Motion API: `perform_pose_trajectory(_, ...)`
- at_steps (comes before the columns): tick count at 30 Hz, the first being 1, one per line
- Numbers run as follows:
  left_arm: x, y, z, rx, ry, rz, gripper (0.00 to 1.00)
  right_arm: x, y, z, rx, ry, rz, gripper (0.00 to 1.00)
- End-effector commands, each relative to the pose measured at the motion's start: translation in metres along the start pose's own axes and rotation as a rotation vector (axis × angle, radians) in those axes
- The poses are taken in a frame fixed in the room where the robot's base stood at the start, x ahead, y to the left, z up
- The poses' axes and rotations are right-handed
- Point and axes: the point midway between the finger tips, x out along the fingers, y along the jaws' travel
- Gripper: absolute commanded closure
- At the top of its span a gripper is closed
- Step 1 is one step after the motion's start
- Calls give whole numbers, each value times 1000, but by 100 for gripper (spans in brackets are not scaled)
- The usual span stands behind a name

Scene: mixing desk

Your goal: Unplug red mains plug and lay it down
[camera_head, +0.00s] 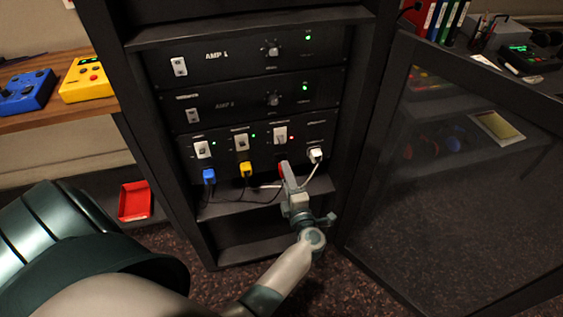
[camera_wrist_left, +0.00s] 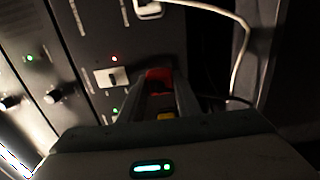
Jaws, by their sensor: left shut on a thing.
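My left gripper (camera_head: 284,170) is at the socket panel (camera_head: 262,158), in front of the third socket from the left. It is shut on the red mains plug (camera_wrist_left: 158,76), which shows between its fingers in the left wrist view. In the head view only a sliver of red shows beside the fingers. The plug is at the panel; I cannot tell whether its pins are in the socket. The rocker switch (camera_head: 280,134) above it has a red light beside it. My right gripper is not in view.
Blue (camera_head: 209,176), yellow (camera_head: 245,169) and white (camera_head: 316,154) plugs sit in neighbouring sockets, with cables hanging onto the rack shelf (camera_head: 240,204). The open glass door (camera_head: 450,190) stands to the right. A red tray (camera_head: 135,201) lies left of the rack.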

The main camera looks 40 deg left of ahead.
Motion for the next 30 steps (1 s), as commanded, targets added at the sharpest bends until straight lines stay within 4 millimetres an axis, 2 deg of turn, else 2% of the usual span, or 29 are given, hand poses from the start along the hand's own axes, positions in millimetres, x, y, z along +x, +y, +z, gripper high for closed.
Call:
perform_pose_trajectory(21, -24, 0, 0, -1, 0, 0, 100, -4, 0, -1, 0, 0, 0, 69)
perform_pose_trajectory(30, -28, 0, 0, 0, 0, 1, 100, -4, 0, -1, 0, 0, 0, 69)
